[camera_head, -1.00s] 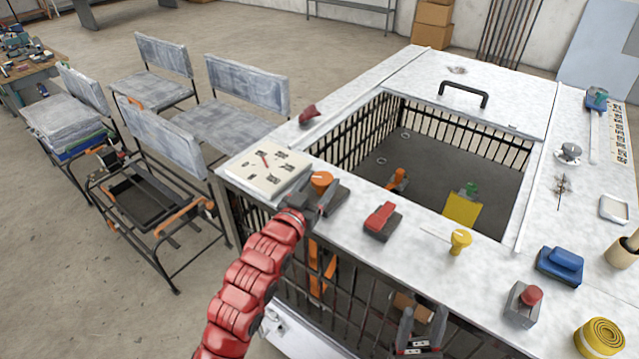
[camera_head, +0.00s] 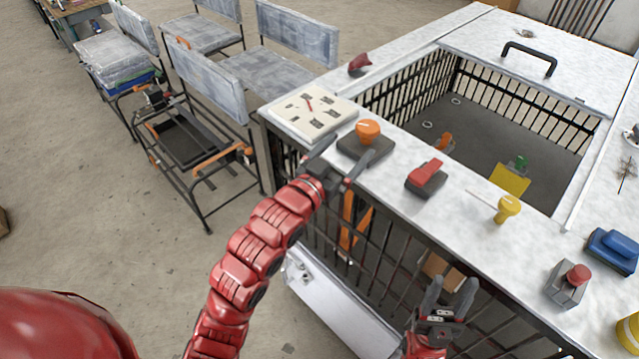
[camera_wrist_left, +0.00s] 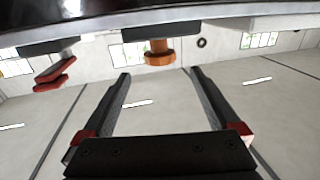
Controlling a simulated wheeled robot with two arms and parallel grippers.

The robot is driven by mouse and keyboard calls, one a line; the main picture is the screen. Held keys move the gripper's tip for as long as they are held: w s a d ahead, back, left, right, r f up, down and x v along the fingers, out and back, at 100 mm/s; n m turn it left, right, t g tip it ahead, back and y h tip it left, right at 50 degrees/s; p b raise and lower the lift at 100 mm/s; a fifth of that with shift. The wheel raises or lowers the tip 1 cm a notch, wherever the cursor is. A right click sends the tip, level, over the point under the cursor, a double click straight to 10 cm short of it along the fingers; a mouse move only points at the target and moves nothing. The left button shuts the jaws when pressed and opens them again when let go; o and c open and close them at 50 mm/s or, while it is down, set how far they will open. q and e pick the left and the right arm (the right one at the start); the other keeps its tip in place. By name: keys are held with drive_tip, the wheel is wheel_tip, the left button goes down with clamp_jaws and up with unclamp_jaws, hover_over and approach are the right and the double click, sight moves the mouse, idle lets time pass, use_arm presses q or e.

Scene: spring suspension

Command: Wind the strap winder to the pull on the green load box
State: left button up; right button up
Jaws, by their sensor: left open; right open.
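An orange knob (camera_head: 368,131) with a pale line on top stands on a dark base (camera_head: 377,150) on the bench's near edge; it may be the strap winder. My left gripper (camera_head: 340,163) is open and empty just in front of it. In the left wrist view the orange knob (camera_wrist_left: 159,55) sits ahead, between the open fingers (camera_wrist_left: 160,74), apart from them. My right gripper (camera_head: 453,290) is open and empty by the bench's barred front. A white dial plate (camera_head: 312,110) with a red needle lies left of the knob. I cannot identify a green load box for sure.
Right of the knob stand a red rocker (camera_head: 427,175), a yellow knob (camera_head: 507,208), a red button (camera_head: 577,275) and a blue block (camera_head: 613,250). The barred pit (camera_head: 480,125) holds a yellow plate (camera_head: 510,180) with a green piece (camera_head: 518,161). Chairs (camera_head: 220,85) stand left.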

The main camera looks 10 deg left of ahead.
use_arm(q)
drive_tip(key=p+v, duration=1)
drive_tip(key=shift+a, duration=0.1)
idle(1.5)
